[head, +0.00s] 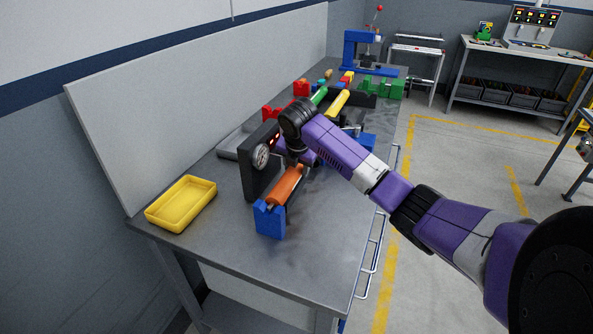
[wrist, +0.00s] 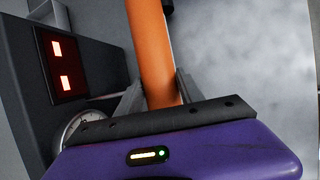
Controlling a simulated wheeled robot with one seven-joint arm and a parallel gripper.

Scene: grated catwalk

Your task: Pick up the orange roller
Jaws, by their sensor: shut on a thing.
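The orange roller (head: 285,186) lies above the bench, with its near end at a blue V-shaped support block (head: 269,220). My gripper (head: 297,163) is at the roller's far part, reaching down from above. In the wrist view the orange roller (wrist: 152,50) runs between the two grey fingers of my gripper (wrist: 160,90), which are shut on it. Whether the roller still rests on its supports is not clear. Its far end is hidden behind my gripper and arm.
A dark box with a dial gauge (head: 261,157) and red lights stands close left of the roller. A yellow tray (head: 181,203) sits at the bench's near left. Green and yellow rollers (head: 339,103) and coloured blocks lie farther back. The bench front (head: 315,255) is clear.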

